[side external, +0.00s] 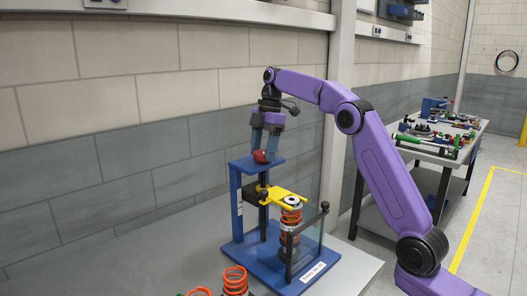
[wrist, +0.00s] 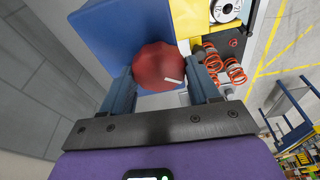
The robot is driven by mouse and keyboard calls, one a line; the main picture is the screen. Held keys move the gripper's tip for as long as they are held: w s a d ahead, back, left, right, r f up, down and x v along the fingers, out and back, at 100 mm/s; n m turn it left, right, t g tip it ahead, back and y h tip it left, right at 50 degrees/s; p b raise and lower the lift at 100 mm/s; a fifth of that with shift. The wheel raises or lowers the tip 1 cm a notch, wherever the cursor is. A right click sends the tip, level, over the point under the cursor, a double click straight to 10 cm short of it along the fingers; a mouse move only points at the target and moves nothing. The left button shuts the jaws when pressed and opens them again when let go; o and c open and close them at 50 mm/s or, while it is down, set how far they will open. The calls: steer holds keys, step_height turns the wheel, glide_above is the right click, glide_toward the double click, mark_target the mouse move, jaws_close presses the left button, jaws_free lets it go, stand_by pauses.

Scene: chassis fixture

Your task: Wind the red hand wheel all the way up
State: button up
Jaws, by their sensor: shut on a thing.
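The red hand wheel (side external: 261,156) sits on top of the blue chassis fixture (side external: 243,165). In the wrist view the red wheel (wrist: 160,68) shows a white mark on its right part. My gripper (side external: 267,140) points down over the wheel. In the wrist view my gripper (wrist: 160,88) has one finger on each side of the wheel and is shut on it. Below, the fixture's yellow arm (side external: 285,197) reaches over an upright orange coil spring with a silver top (side external: 291,216).
Loose orange springs (side external: 235,280) stand at the front of the grey table (side external: 175,240). A dark post (side external: 324,221) and a clear panel stand beside the fixture's spring. A wall is close behind the fixture. A second bench (side external: 436,150) with parts stands at the right.

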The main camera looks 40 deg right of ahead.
steer(key=n+g, duration=0.1)
steer(key=n, duration=0.3)
steer(key=shift+a+n, duration=0.1)
steer(key=shift+n, duration=1.5)
steer(key=shift+n+g, duration=0.3)
steer(key=shift+n, duration=0.5)
steer(key=o, duration=1)
